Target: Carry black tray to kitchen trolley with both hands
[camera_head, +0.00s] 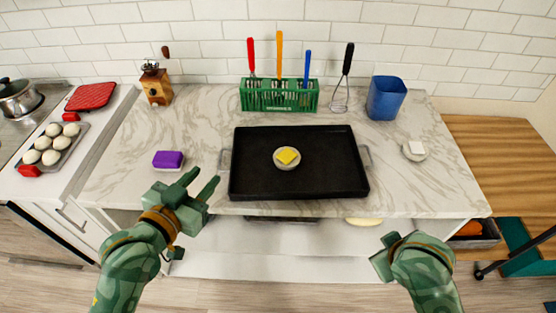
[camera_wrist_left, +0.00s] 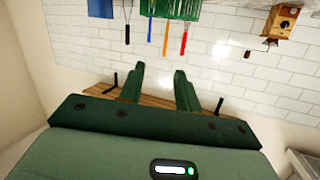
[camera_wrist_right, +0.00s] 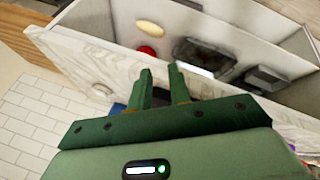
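The black tray (camera_head: 325,182) lies flat near the front of the marble counter, with a grey handle at each short side. A small dish (camera_head: 277,164) with a yellow block (camera_head: 288,155) stands on it. My left gripper (camera_head: 203,182) is open and empty, left of the tray's left handle and apart from it. My right gripper (camera_head: 380,262) is below and right of the tray, in front of the counter edge; the right wrist view shows its fingers (camera_wrist_right: 162,78) apart and empty. A wooden-topped unit (camera_head: 500,160) at the right, possibly the kitchen trolley, has a dark wheel below.
The counter (camera_head: 215,115) also holds a purple-topped sponge (camera_head: 168,158), a coffee grinder (camera_head: 157,85), a green utensil rack (camera_head: 280,97), a blue container (camera_head: 386,98) and a small dish (camera_head: 415,152). A stove (camera_head: 15,125) stands left. The floor in front is clear.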

